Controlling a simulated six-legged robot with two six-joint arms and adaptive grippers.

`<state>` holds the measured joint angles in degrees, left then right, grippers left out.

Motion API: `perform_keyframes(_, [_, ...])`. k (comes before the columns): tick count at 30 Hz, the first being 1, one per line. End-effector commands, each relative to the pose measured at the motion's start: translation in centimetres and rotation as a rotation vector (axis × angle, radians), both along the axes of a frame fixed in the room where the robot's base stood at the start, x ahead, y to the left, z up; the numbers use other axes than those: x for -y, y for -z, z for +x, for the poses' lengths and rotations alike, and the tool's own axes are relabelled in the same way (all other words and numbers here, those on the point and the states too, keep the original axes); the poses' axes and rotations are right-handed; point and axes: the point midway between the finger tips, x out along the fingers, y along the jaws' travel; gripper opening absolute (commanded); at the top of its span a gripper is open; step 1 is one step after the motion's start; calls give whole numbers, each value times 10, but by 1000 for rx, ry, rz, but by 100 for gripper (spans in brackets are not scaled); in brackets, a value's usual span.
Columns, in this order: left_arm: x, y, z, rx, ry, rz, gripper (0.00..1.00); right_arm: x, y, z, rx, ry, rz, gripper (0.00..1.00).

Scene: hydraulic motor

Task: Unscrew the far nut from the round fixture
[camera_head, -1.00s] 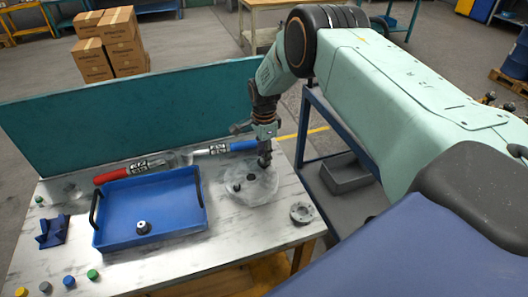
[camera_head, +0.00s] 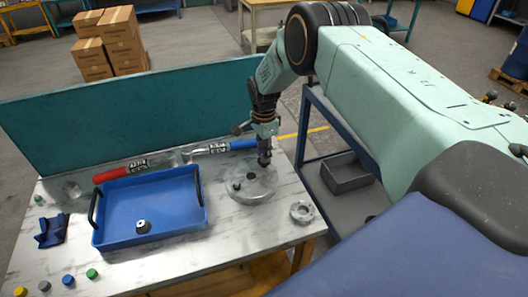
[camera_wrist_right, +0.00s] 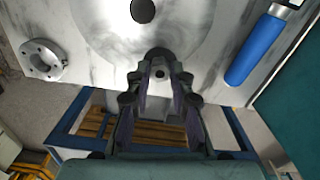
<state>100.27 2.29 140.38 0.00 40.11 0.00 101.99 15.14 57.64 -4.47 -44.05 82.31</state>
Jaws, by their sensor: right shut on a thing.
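The round fixture (camera_head: 256,192), a pale grey marbled disc, stands on the right part of the table. A small dark nut (camera_head: 237,187) sits on its near left part. My right gripper (camera_head: 264,158) points down at the fixture's far right edge. In the right wrist view the gripper (camera_wrist_right: 160,72) is shut on a dark nut (camera_wrist_right: 159,56) between its fingertips. I cannot tell whether this nut still touches the fixture. Another dark round spot (camera_wrist_right: 143,10) shows on the fixture. My left gripper is not in view.
A blue tray (camera_head: 190,221) holding a dark nut (camera_head: 143,227) stands left of the fixture. A pale flanged ring (camera_head: 302,211) lies at the table's right. Red- and blue-handled tools (camera_head: 110,174) lie behind the tray, before a teal panel (camera_head: 120,122).

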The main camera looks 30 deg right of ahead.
Motion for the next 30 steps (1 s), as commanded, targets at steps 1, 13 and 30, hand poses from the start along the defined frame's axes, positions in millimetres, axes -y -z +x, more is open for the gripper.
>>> perform_keyframes(1, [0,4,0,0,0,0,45,0,1,1,2,-54,0,0])
perform_keyframes(13, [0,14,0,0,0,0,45,0,-1,1,2,-405,-1,0])
perform_keyframes(30, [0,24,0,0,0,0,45,0,0,1,2,-701,0,0])
